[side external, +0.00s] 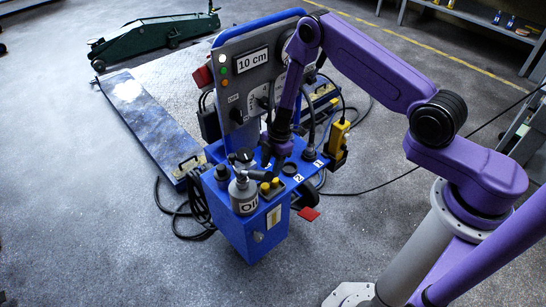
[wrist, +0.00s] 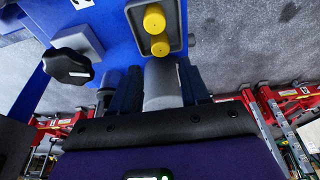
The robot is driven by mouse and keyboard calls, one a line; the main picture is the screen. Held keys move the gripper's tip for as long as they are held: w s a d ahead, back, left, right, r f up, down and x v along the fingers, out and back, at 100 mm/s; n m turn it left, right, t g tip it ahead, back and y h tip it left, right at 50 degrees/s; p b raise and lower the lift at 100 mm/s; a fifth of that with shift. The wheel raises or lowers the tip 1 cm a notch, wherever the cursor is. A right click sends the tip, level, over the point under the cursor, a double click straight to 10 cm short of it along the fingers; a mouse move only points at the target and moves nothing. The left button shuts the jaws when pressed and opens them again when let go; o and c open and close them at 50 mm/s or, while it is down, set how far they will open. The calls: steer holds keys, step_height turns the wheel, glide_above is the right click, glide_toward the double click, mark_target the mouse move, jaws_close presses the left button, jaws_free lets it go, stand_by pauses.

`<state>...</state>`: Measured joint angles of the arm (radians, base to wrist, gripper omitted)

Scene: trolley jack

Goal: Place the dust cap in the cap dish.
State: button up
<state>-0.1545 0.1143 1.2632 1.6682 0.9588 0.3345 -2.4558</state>
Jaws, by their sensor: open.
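My gripper (side external: 277,160) is low over the top of the blue jack console (side external: 240,232). In the wrist view its two dark blue fingers (wrist: 160,90) are apart. A grey, rounded cylinder (wrist: 162,80) shows between them; I cannot tell whether it is the dust cap or whether the fingers touch it. A small black cap-like piece (side external: 222,172) stands on the console's left corner, and a round dark shape (side external: 245,155) shows behind it. I cannot tell for sure which parts are the dust cap and the cap dish. The arm hides part of the console top.
A grey bottle marked "Oil" (side external: 243,194) stands at the console's front left. Yellow buttons (side external: 270,186) sit beside it, also seen in the wrist view (wrist: 156,30). A black knob (wrist: 68,67) is near the label 2. The upright "10 cm" panel (side external: 250,65) rises behind; a yellow pendant (side external: 338,138) hangs at right.

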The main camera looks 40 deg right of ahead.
steer(key=s+a+r+m, duration=0.15)
steer(key=s+r, duration=0.25)
steer(key=r, duration=0.4)
steer(key=s+a+r+g, duration=0.1)
steer(key=s+a+r, duration=0.25)
steer(key=r, duration=0.35)
steer(key=s+a+r, duration=0.2)
steer(key=s+r, duration=0.2)
steer(key=r, duration=0.4)
steer(key=s+d+r+m+h, duration=0.1)
steer(key=s+d+r, duration=0.2)
steer(key=s, duration=0.4)
steer(key=s+d+r+m+h, duration=0.1)
steer(key=s+d+r, duration=0.3)
steer(key=s, duration=0.3)
steer(key=s+d+r+m+t, duration=0.1)
steer(key=s+d+r+m, duration=0.1)
steer(key=s, duration=0.6)
steer(key=shift+d+r+h, duration=0.4)
steer(key=shift+d+r, duration=0.4)
steer(key=shift+r, duration=0.05)
